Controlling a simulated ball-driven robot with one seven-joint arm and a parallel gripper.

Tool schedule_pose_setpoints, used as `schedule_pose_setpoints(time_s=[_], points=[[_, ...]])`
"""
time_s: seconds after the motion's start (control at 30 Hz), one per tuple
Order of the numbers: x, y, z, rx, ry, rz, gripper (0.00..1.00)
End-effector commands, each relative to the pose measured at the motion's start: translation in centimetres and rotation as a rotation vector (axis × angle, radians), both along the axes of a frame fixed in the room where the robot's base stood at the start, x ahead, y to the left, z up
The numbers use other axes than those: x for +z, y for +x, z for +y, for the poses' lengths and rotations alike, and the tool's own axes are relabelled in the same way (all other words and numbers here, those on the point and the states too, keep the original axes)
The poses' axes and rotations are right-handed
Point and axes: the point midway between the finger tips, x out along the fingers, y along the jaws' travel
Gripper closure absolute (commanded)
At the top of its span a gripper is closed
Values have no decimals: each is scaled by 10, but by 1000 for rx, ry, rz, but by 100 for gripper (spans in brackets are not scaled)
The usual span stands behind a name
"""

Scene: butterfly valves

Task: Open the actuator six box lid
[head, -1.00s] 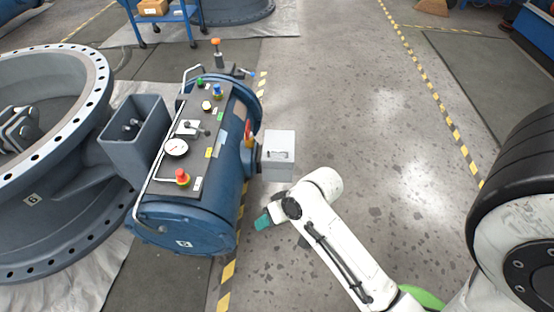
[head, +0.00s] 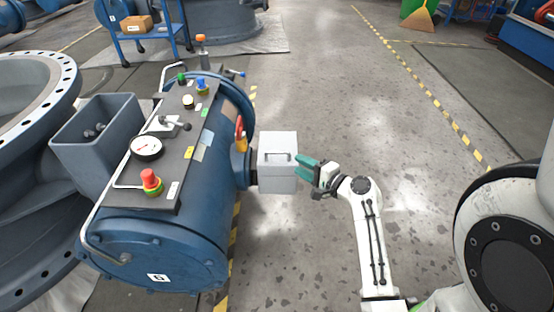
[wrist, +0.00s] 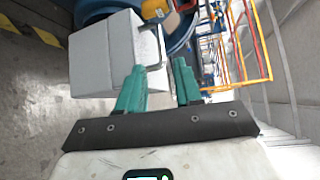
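The blue cylindrical actuator (head: 150,250) stands at the left with a white label, perhaps a 6, on its near end. Its light grey box (head: 278,182) sticks out from its right side; the lid looks closed and has a small handle (head: 279,156) on top. My gripper (head: 301,166) has teal fingers just right of the box, close to its right side.
A large flanged ring (head: 30,190) stands at the far left. A blue cart (head: 150,45) is behind.

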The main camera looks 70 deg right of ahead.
Motion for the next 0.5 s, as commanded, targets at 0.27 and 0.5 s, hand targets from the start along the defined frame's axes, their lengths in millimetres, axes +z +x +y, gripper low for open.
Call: schedule_pose_setpoints(time_s=[0.27,0.5], points=[[-6,30,-13,-1,0,-5,65],[-12,70,-29,0,-1,-4,65]])
